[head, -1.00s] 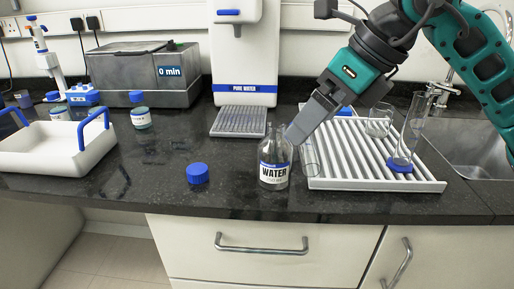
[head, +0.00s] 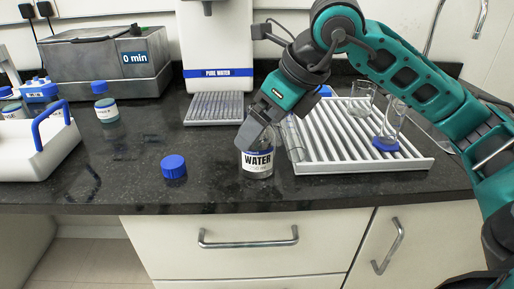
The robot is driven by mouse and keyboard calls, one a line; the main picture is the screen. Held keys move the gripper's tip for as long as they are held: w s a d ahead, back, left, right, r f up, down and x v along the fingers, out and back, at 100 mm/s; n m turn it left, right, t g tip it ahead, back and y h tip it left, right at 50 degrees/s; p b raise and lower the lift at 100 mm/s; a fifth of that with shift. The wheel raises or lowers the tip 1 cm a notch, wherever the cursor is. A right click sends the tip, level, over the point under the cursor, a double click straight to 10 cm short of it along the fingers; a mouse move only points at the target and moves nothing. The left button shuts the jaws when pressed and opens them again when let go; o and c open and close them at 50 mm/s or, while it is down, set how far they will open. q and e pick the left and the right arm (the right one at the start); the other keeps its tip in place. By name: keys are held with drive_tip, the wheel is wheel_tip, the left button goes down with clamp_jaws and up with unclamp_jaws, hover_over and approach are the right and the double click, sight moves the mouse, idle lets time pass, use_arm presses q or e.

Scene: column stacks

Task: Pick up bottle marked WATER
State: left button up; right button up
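The bottle marked WATER (head: 258,162) is clear glass with a white and blue label and stands upright on the dark counter. My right gripper (head: 247,138) reaches down from the upper right and is at the bottle's neck. Its grey fingers cover the bottle's top, so I cannot tell whether they have closed on it. My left gripper is not in the head view.
A blue cap (head: 173,166) lies on the counter left of the bottle. A white drying rack (head: 340,165) with glassware stands close on the right. A pure water dispenser (head: 217,45) is behind. A white tray with blue handles (head: 30,158) is at left.

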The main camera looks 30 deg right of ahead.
drive_tip(key=x, duration=0.2)
drive_tip(key=shift+w+f, duration=0.1)
drive_tip(key=shift+f, duration=0.3)
drive_tip(key=shift+w+a+f, duration=0.1)
drive_tip(key=shift+w+f, duration=0.05)
drive_tip(key=shift+f, duration=0.15)
